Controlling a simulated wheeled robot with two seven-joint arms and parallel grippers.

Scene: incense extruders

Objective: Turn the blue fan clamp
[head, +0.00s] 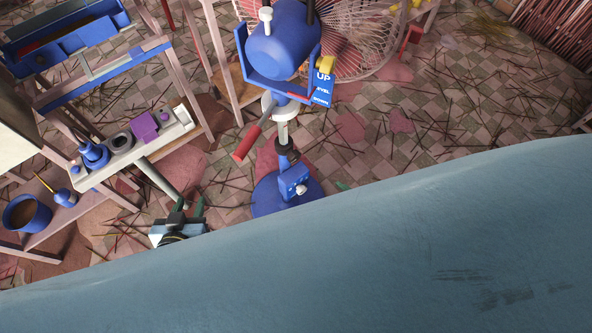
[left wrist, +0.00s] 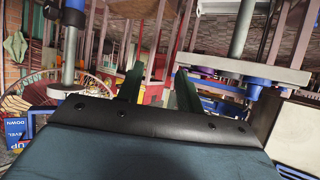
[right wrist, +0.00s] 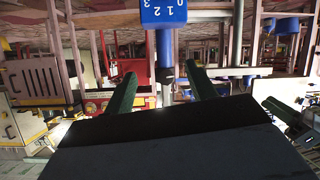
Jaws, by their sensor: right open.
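The blue fan stands in the upper middle of the head view, with a blue motor housing (head: 283,50) in a blue bracket. A yellow knob (head: 326,63) sits by the bracket's UP/LEVEL label (head: 322,86). A red-handled lever (head: 246,143) sticks out left at the pole's pale collar; I cannot tell which part is the clamp. My left gripper (head: 187,208) is open and empty, left of the fan's base (head: 268,196); its fingers also show in the left wrist view (left wrist: 158,88). My right gripper (right wrist: 161,90) is open and empty, seen only in the right wrist view, below the blue 0-1-2-3 box (right wrist: 164,12).
A bench (head: 160,140) with blue extruder parts and a purple block stands left. A blue bucket (head: 27,213) is at lower left. Thin sticks litter the tiled floor (head: 450,120). A large teal surface, apparently my own arm, covers the lower head view.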

